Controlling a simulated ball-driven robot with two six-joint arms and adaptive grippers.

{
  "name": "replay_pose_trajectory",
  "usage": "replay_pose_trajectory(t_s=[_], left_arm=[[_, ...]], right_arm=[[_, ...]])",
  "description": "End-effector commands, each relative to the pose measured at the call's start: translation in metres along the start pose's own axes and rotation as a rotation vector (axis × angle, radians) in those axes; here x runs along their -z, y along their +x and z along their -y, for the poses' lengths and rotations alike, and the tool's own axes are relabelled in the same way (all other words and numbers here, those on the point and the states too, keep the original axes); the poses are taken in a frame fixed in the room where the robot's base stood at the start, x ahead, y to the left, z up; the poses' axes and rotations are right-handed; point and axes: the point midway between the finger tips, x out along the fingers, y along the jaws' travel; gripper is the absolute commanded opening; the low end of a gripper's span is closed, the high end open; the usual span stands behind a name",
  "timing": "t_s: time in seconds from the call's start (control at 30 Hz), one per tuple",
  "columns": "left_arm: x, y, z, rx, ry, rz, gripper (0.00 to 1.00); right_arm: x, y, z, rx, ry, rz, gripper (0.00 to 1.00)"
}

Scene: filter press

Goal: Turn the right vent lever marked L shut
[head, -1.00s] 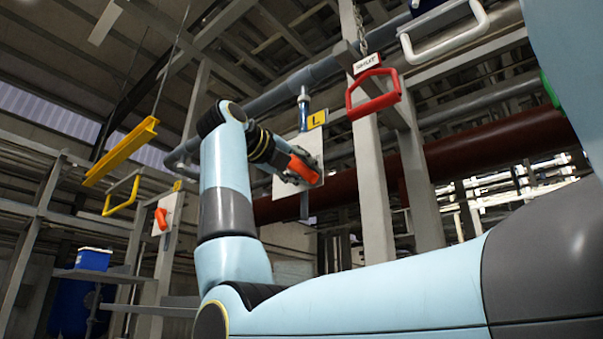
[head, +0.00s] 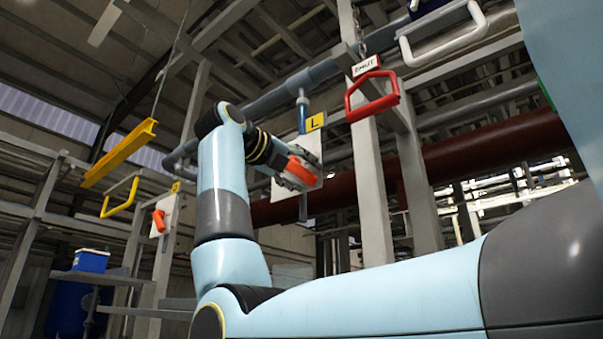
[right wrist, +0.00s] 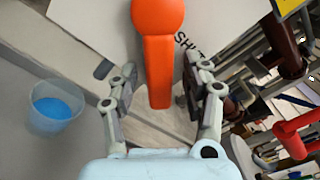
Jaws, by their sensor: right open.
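The right vent lever (head: 302,169) is orange and sits on a pale plate (head: 311,146) below a yellow tag marked L (head: 316,122). In the right wrist view the lever (right wrist: 157,60) has a round hub at the top and a straight handle pointing down. Part of the word SHUT shows on the plate beside it. My right gripper (right wrist: 160,88) is open, with one finger on each side of the handle and visible gaps to both. In the head view my right gripper (head: 292,176) is at the lever, partly hidden by it. My left gripper is out of view.
A red handle (head: 373,97) hangs under a SHUT sign right of the plate. Another orange lever (head: 159,220) is on a farther plate at left. A yellow beam (head: 120,153) hangs at left. A dark red pipe (head: 480,145) runs behind. A blue-filled cup (right wrist: 56,106) shows below.

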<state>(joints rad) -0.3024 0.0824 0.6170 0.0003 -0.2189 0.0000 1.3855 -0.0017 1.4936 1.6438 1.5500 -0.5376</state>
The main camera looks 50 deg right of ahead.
Motion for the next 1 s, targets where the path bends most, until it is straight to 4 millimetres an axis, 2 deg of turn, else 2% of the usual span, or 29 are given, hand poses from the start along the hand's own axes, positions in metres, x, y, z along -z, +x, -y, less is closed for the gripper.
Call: replay_pose_trajectory(t_s=[0.17,0.4,0.6,0.77,1.0], left_arm=[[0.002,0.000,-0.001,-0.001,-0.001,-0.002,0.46],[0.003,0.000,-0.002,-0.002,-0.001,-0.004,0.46],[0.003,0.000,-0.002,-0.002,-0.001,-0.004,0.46],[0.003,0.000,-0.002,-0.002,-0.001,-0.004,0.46],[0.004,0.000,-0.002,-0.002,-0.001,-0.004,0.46]], right_arm=[[-0.001,-0.025,-0.001,-0.005,0.000,0.003,0.48],[-0.001,-0.079,-0.002,-0.005,-0.001,0.004,0.48],[-0.001,-0.110,-0.001,-0.003,-0.001,0.002,0.48],[0.000,-0.118,0.000,-0.001,-0.001,0.000,0.48],[0.000,-0.119,0.000,0.000,0.000,0.000,0.48]])
